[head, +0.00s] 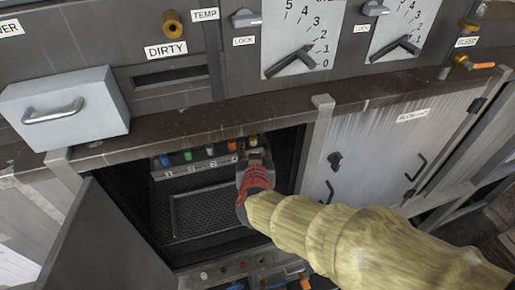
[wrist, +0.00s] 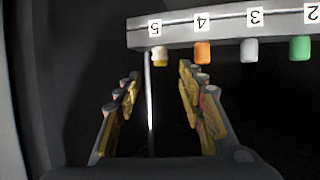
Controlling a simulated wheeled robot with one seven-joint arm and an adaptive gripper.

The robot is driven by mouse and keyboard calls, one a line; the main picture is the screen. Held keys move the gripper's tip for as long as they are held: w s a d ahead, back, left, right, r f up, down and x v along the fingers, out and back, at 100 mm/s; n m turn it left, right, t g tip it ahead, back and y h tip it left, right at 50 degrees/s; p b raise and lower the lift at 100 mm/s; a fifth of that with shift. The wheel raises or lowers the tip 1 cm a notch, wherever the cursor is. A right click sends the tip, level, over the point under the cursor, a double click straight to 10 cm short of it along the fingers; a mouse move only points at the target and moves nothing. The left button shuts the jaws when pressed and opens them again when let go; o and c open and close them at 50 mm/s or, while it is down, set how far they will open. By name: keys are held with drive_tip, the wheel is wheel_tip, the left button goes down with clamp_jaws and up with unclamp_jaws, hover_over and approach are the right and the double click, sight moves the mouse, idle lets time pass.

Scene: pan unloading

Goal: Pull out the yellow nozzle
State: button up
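The yellow nozzle (wrist: 160,56) hangs under the label 5 on a grey rail (wrist: 222,29) in the wrist view, with a pale part on its left side. It also shows in the head view (head: 253,140), at the right end of the row, just beyond my gripper. My gripper (wrist: 159,75) is open, with one finger on each side of the line toward the yellow nozzle. The nozzle appears beyond the fingertips, and nothing is held. In the head view my gripper (head: 256,155) reaches into the open compartment and partly covers the rail.
An orange nozzle (wrist: 202,53), a white one (wrist: 249,50) and a green one (wrist: 299,48) hang beside it; a blue one (head: 164,160) is furthest left. An open door (head: 95,240) stands left. The compartment's right wall (head: 302,160) is close to my gripper. A mesh panel (head: 205,210) lies below.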

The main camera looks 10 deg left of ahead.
sight(253, 140)
drive_tip(key=b+x, duration=0.1)
drive_tip(key=x, duration=0.6)
drive_tip(key=shift+w, duration=0.1)
drive_tip(key=shift+a+f, duration=0.1)
drive_tip(key=shift+c, duration=0.3)
clamp_jaws()
idle(0.6)
